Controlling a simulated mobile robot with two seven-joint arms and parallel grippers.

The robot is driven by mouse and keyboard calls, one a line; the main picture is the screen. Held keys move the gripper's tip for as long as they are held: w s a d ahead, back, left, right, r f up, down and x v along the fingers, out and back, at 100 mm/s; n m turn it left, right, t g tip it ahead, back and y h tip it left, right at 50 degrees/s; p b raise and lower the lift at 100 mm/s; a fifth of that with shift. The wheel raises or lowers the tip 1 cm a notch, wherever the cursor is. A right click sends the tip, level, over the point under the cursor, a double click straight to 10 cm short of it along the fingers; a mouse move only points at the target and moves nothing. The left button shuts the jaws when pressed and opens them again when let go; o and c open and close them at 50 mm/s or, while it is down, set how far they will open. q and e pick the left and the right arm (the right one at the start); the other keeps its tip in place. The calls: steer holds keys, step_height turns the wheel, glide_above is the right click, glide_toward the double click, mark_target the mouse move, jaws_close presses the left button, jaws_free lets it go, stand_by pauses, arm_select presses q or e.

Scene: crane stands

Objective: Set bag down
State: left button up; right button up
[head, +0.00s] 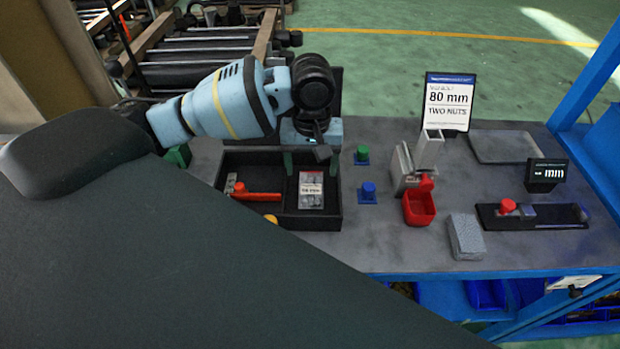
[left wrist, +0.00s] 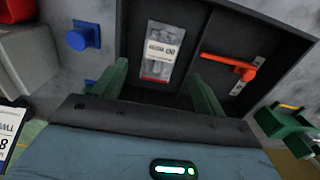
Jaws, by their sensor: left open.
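A small clear bag with a white label (head: 311,190) lies in the right-hand compartment of a black divided tray (head: 285,222). It also shows in the left wrist view (left wrist: 160,50), on the tray floor beyond my fingers. My left gripper (head: 304,161) is open above the back edge of the tray. Its green fingers (left wrist: 160,85) are spread wide, apart from the bag, with nothing visible held between them. My right gripper is in neither view.
An orange-red tool (head: 258,196) lies in the tray's other compartment. Blue (head: 368,192) and green (head: 362,155) knobs stand right of the tray. Further right are a red bin (head: 419,208), a grey block (head: 466,237) and an "80 mm, two nuts" sign (head: 447,102).

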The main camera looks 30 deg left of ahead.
mark_target(311, 187)
arm_select(q)
steer(key=shift+r, duration=2.75)
